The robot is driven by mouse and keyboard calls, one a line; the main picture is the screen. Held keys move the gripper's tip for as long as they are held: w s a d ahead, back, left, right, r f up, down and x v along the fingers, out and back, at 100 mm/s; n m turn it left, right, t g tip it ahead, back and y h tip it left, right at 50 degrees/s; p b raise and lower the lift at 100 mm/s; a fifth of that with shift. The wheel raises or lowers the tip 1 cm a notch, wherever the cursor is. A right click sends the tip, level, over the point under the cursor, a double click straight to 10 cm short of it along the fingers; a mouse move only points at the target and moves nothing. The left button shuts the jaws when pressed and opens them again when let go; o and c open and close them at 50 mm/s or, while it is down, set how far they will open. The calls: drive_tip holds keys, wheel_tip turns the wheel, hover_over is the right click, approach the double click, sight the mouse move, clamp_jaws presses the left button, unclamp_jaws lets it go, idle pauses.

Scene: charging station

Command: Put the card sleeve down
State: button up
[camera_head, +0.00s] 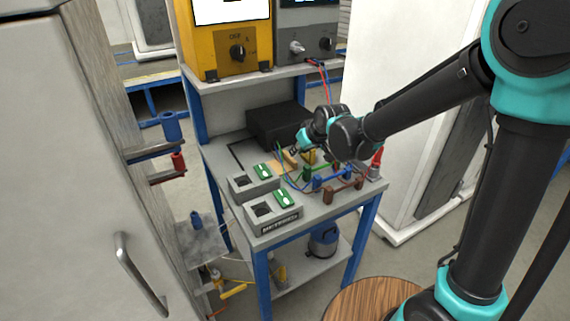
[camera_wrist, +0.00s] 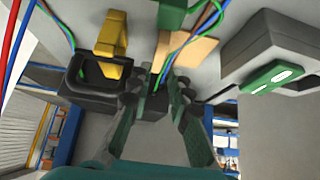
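My gripper (camera_head: 299,146) is low over the bench top, beside the black box. In the wrist view its two fingers (camera_wrist: 156,88) stand apart with a gap between them. Flat tan pieces (camera_wrist: 197,52) lie just past the fingertips; they look like the card sleeve, but I cannot be sure. A tan piece also shows on the bench in the head view (camera_head: 274,168), left of the gripper.
Grey holders with green cards (camera_head: 264,171) stand at the bench's left front. A black box (camera_head: 277,124) sits behind. Blue and brown handles (camera_head: 345,186) and a red part (camera_head: 376,157) are at the right. A yellow piece (camera_wrist: 112,38) stands by a black holder (camera_wrist: 92,78).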

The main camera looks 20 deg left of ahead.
sight(281, 163)
drive_tip(key=shift+x, duration=3.8)
drive_tip(key=shift+c, duration=0.5)
clamp_jaws()
